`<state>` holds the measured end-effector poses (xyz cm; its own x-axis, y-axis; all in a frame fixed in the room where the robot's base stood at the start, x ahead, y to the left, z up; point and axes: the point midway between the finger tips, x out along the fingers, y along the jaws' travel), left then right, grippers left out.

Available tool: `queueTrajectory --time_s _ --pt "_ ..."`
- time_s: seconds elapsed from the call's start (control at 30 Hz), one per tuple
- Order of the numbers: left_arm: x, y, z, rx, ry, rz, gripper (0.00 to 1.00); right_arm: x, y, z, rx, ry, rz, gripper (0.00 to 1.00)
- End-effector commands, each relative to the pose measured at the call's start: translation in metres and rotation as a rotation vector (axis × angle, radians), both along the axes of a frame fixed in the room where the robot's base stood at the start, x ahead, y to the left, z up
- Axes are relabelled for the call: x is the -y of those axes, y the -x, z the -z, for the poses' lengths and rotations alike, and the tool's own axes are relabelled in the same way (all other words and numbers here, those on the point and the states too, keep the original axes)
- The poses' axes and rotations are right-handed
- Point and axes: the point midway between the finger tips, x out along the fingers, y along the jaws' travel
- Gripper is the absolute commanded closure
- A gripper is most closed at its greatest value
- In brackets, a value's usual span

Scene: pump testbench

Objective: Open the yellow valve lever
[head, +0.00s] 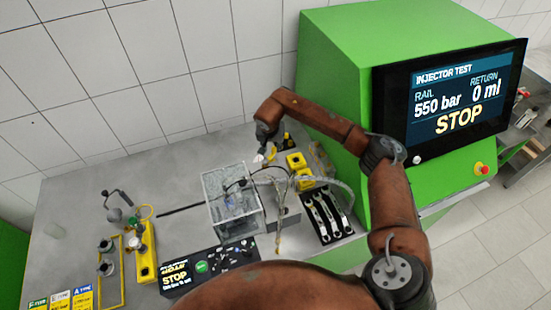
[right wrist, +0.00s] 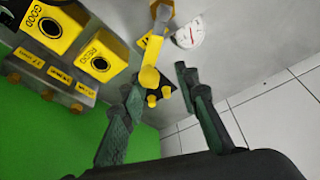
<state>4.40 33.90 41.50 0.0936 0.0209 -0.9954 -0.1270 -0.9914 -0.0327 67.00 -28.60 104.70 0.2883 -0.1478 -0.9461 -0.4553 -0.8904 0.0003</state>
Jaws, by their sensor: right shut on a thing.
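The yellow valve lever (head: 272,155) is at the back of the bench, near the green cabinet. In the right wrist view the lever (right wrist: 150,78) shows between the two dark fingers, with its rounded end towards me. My right gripper (head: 265,146) reaches down to it from above and is shut on it. The fingers (right wrist: 161,86) stand apart on either side of the lever; the exact contact is hard to see. A white gauge (right wrist: 189,33) sits beside the valve. My left gripper is not in view.
Yellow bins (right wrist: 55,25) marked GOOD and REDO stand close by. A clear tank (head: 230,205), a tray of wrenches (head: 325,212) and a control panel (head: 210,266) are on the bench. The green cabinet's screen (head: 450,98) reads STOP, 550 bar, 0 ml.

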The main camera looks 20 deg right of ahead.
Motion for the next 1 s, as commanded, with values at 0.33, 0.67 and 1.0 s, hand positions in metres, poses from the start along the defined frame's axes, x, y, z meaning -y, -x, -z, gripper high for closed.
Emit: queueTrajectory --time_s 0.33,0.67,1.0 --pt "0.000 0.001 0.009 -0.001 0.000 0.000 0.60 -0.019 0.001 0.012 -0.019 -0.013 -0.013 0.72" --pt "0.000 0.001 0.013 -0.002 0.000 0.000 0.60 -0.017 -0.006 0.009 -0.012 -0.010 -0.007 0.94" --pt "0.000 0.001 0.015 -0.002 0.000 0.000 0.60 -0.017 -0.012 0.004 -0.006 -0.008 -0.003 0.94"
